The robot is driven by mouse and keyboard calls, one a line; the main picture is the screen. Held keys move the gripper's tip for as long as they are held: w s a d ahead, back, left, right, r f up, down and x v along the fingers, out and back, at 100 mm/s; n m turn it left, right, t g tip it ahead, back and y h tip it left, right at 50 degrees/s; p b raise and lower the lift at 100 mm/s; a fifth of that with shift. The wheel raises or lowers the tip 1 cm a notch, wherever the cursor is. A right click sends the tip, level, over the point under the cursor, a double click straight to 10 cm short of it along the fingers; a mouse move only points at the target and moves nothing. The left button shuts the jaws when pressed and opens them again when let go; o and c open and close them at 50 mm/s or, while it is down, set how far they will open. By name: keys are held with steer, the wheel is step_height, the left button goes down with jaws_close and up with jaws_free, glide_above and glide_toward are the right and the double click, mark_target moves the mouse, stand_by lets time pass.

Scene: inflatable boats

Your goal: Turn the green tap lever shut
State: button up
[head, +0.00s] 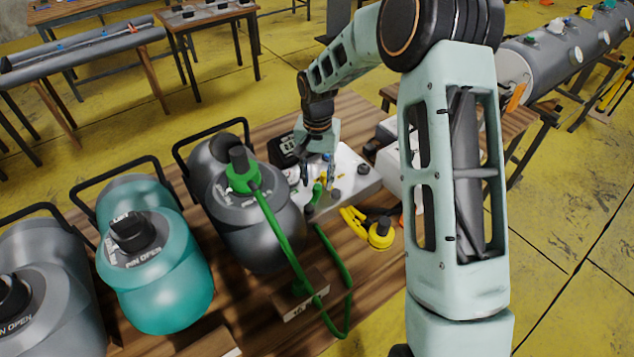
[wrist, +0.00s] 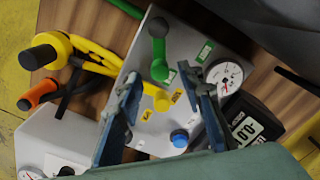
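The green tap lever (wrist: 158,48) stands on a pale grey panel box (wrist: 150,130). In the wrist view it lies just beyond my fingertips, roughly centred between them. In the head view the green lever (head: 317,193) is at the near left end of the box (head: 352,186). My gripper (wrist: 160,76) is open, its two fingers apart with nothing gripped. In the head view my gripper (head: 318,172) hangs over the box close to the lever. Whether a finger touches the lever I cannot tell.
A yellow lever (wrist: 156,96) and a blue knob (wrist: 179,138) share the box. A pressure gauge (wrist: 224,76) and a digital meter (wrist: 245,125) are beside it. A green hose (head: 285,245) and yellow hose fitting (head: 380,233) lie near. Grey and teal cylinders (head: 160,285) crowd the left.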

mark_target(313, 197)
steer(key=shift+f, duration=1.35)
steer(key=shift+c, duration=0.5)
jaws_close()
